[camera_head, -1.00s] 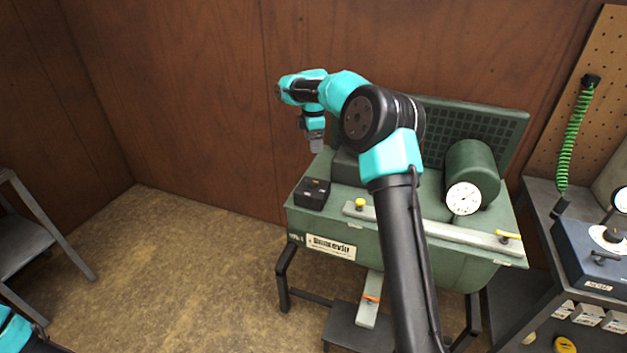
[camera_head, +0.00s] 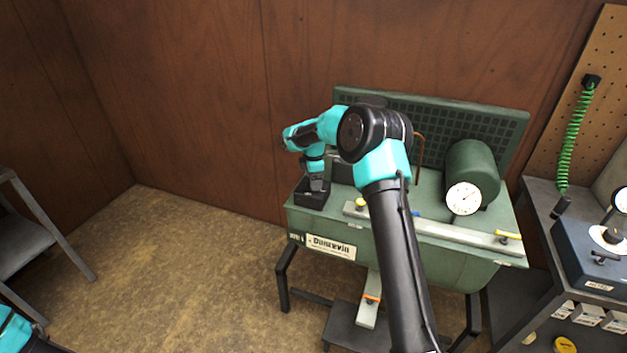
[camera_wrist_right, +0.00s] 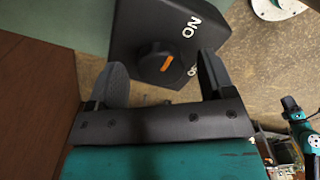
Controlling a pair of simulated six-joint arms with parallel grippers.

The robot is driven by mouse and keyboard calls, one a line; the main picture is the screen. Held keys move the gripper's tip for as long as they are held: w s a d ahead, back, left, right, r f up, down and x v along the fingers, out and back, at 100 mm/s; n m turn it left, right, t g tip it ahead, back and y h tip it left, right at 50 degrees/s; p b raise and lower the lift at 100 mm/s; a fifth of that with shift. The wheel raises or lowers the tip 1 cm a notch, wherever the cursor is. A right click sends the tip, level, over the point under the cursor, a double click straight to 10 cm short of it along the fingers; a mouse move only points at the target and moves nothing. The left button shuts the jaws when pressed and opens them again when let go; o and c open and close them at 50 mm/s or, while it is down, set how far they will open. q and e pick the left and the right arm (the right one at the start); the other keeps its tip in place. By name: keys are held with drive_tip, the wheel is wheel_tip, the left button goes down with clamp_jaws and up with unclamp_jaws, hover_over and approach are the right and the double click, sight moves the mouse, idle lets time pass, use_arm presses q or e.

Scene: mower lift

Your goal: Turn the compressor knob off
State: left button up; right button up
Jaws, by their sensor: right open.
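The compressor knob (camera_wrist_right: 158,62) is a round black knob with an orange mark. It sits on a black switch box (camera_wrist_right: 150,18) with white ON lettering and a second, partly hidden label. In the head view the switch box (camera_head: 303,194) stands at the left end of the green compressor (camera_head: 440,257). My right gripper (camera_head: 317,187) points down over the box. In the right wrist view the gripper's open fingers (camera_wrist_right: 163,72) stand on either side of the knob, with visible gaps; contact cannot be told. The knob is hidden by the gripper in the head view.
A green cylinder with a white gauge (camera_head: 463,198) stands on the compressor's right. A grey bar with yellow knobs (camera_head: 440,230) runs along its front. A bench with a blue device (camera_head: 595,255) is at the right. Open floor (camera_head: 170,270) lies to the left.

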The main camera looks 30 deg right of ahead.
drive_tip(key=shift+f, duration=0.25)
drive_tip(key=c, duration=0.9)
